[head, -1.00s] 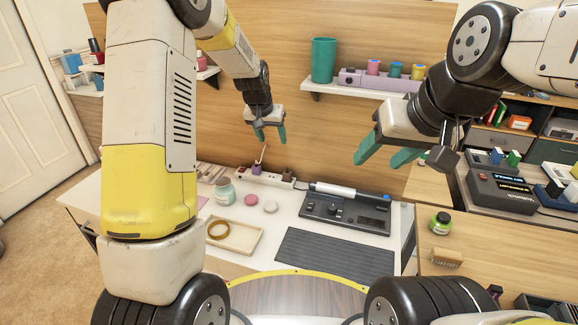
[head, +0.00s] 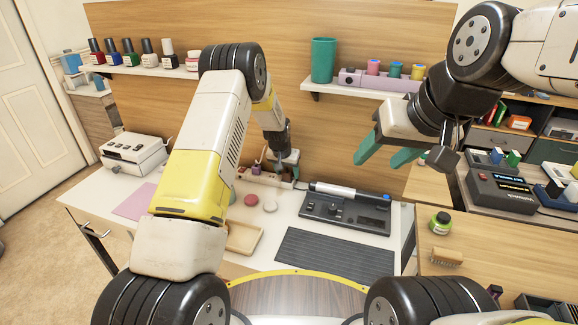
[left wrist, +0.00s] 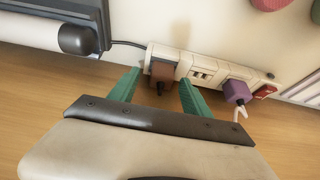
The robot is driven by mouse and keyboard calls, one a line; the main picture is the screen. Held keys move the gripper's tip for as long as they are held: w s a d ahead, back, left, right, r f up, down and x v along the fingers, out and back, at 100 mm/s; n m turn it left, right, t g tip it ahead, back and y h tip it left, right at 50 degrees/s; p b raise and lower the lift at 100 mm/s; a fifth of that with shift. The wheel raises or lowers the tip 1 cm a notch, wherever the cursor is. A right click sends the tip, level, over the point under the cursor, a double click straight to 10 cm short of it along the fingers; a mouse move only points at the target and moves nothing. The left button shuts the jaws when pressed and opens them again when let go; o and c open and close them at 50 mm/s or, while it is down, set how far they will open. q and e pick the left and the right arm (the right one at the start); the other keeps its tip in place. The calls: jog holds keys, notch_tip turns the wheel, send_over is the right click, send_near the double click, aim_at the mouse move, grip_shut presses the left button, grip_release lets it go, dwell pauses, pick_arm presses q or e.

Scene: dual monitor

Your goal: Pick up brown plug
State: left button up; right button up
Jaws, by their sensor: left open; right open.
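The brown plug (left wrist: 162,72) sits in the white power strip (left wrist: 203,76) in the left wrist view. My left gripper (left wrist: 158,82) is open, with one green finger on each side of the brown plug; I cannot tell whether either finger touches it. In the head view my left gripper (head: 284,163) is at the strip near the back panel and hides most of the brown plug. A purple plug (left wrist: 236,91) with a white cord sits in the same strip. My right gripper (head: 382,149) is open and empty, raised in front of the panel.
A laminator-like device with a white roller (head: 345,210) stands right of the strip. Pink and grey round pieces (head: 252,199), a tray (head: 243,238) and a dark ribbed mat (head: 335,262) lie on the white desk. A shelf (head: 360,92) hangs above.

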pick_arm(q)
jog(key=shift+x, duration=0.75)
grip_shut()
jog(key=shift+r, duration=0.15)
jog(key=shift+w+r, duration=0.1)
jog(key=shift+r, duration=0.5)
notch_tip(320, 180, up, 3)
jog(key=shift+f, duration=0.2)
jog(key=s+r, duration=0.1)
jog(key=s, duration=1.5)
jog(key=shift+d+r, duration=0.2)
jog(key=shift+r, duration=0.95)
jog(key=shift+d+r, duration=0.15)
jog(key=shift+r, duration=1)
